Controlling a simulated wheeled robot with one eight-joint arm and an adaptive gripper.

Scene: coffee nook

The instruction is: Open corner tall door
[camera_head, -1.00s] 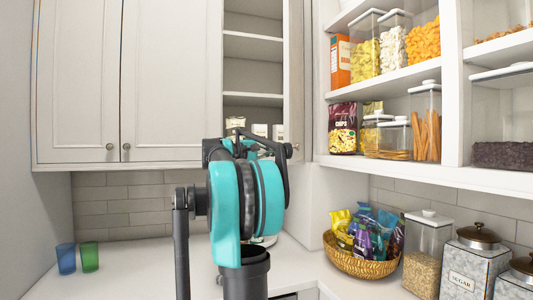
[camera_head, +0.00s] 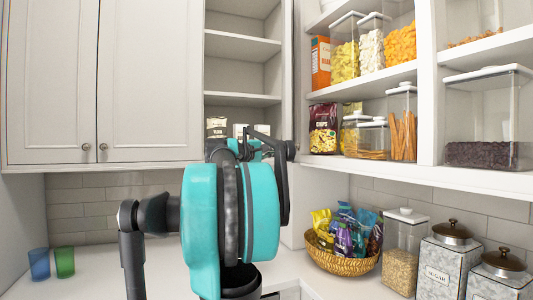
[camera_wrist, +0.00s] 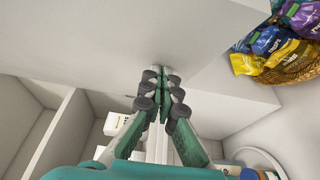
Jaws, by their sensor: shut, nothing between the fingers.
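The corner tall door (camera_head: 289,70) stands open at the right of the corner cupboard (camera_head: 243,98), seen nearly edge-on in the head view. In the wrist view the door appears as a broad pale panel (camera_wrist: 100,35) across the upper part. My gripper (camera_wrist: 165,76) is shut and empty, with its fingertips close to this panel. I cannot tell whether they touch it. In the head view my teal arm hides most of the gripper.
Pantry shelves (camera_head: 385,78) with jars are on the right. Below stand a snack basket (camera_head: 345,264), a clear jar (camera_head: 402,255) and sugar canisters (camera_head: 447,265). Blue (camera_head: 39,264) and green (camera_head: 64,262) cups stand on the left counter. The left cabinet doors (camera_head: 150,85) are closed.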

